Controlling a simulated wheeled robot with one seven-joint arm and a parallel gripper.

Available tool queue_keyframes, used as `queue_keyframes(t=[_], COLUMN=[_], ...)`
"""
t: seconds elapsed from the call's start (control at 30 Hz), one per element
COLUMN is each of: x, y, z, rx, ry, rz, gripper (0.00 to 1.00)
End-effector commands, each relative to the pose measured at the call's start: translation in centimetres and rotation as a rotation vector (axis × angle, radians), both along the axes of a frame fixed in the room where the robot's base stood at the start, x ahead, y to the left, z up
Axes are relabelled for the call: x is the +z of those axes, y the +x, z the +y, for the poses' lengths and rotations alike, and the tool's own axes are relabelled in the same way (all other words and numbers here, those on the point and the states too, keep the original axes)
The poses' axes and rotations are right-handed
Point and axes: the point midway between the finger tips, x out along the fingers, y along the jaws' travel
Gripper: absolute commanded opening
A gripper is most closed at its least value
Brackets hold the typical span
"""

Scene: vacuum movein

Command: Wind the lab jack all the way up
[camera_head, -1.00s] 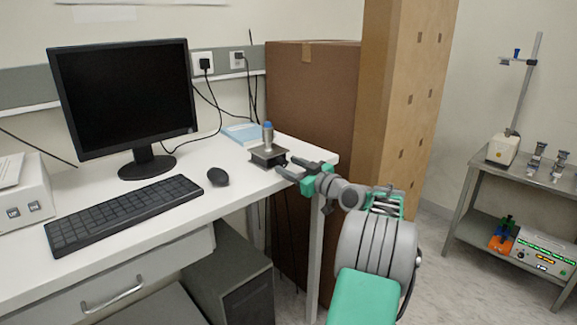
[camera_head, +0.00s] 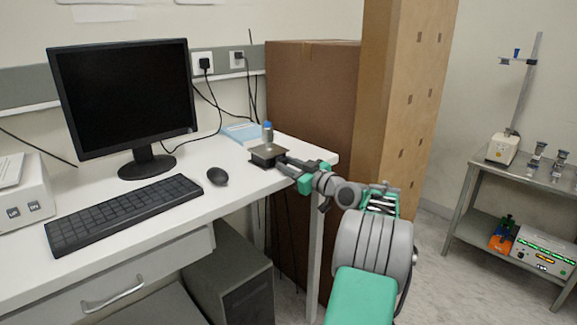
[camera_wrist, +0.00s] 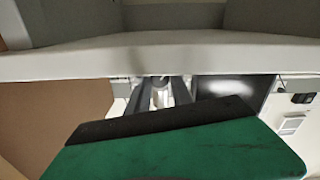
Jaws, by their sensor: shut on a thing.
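The lab jack (camera_head: 264,158) is a small dark stand at the right front corner of the white desk. Its top plate looks low, close to the desk. A metal cylinder with a blue top (camera_head: 267,133) stands upright on it. My gripper (camera_head: 281,165) reaches in from the right, its fingers at the jack's right side. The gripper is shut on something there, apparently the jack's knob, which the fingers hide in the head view. In the wrist view a small grey part (camera_wrist: 160,92) shows between the two dark fingers; the jack itself cannot be made out there.
A mouse (camera_head: 217,176), keyboard (camera_head: 124,213) and monitor (camera_head: 125,98) stand left of the jack. A light blue book (camera_head: 240,132) lies behind it. Tall cardboard boxes (camera_head: 311,110) stand close behind the desk's right end. The desk edge runs just below my gripper.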

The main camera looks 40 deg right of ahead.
Motion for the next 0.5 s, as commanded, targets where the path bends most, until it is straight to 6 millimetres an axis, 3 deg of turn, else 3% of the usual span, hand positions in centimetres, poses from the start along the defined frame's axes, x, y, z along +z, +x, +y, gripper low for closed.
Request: queue_keyframes(t=[0.23, 0.5], x=[0.08, 0.26], y=[-0.02, -0.01], z=[-0.03, -0.10], rx=[0.000, 0.000], ry=[0.031, 0.350], rz=[0.002, 0.012], gripper=[0.00, 0.00])
